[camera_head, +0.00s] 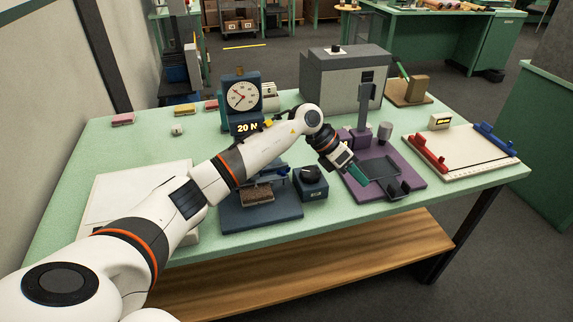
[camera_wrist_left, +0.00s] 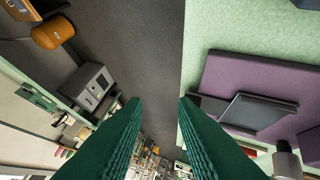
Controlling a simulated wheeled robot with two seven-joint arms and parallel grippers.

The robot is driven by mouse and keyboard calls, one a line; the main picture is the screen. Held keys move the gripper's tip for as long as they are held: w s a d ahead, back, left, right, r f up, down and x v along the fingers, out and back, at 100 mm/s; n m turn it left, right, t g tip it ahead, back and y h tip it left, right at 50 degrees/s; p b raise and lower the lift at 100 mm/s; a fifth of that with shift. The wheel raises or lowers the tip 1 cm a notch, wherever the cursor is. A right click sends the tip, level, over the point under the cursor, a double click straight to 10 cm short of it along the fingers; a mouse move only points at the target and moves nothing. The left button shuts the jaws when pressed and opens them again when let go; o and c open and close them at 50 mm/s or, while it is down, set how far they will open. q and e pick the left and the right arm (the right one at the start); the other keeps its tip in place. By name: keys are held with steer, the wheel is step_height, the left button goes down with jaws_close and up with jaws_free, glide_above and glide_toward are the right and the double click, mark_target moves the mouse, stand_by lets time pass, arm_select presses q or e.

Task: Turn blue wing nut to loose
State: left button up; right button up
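A blue clamp bar (camera_head: 496,138) lies along the right edge of a white board (camera_head: 470,158) at the right of the table. A wing nut on it is too small to make out. A red clamp bar (camera_head: 428,152) lies at the board's left side. My left gripper (camera_head: 366,180) is over the purple stand, left of the board and apart from the blue bar. In the left wrist view its two green fingers (camera_wrist_left: 160,105) are apart with nothing between them. My right gripper is not in view.
A purple stand (camera_head: 410,180) with an upright post is close to my left gripper; its base (camera_wrist_left: 225,75) also shows in the wrist view. A dark blue knob box (camera_head: 311,184), a dial gauge (camera_head: 241,95) and a grey box (camera_head: 343,80) stand nearby. The table's left side has free room.

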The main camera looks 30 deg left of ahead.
arm_select(q)
steer(key=a+r+g+y, duration=0.25)
steer(key=a+y, duration=0.35)
steer(key=a, duration=0.7)
step_height(320, 180, up, 4)
steer(key=y, duration=0.2)
glide_above(283, 172)
steer(key=shift+n+g, duration=0.3)
steer(key=shift+g, duration=0.05)
steer(key=f+p, duration=0.1)
steer(key=f, duration=0.4)
steer(key=f+p, duration=0.2)
steer(key=f, duration=0.3)
steer(key=shift+w+f, duration=0.2)
steer(key=shift+f, duration=0.75)
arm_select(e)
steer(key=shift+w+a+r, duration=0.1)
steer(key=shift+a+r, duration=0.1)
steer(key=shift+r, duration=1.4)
arm_select(q)
jaws_close()
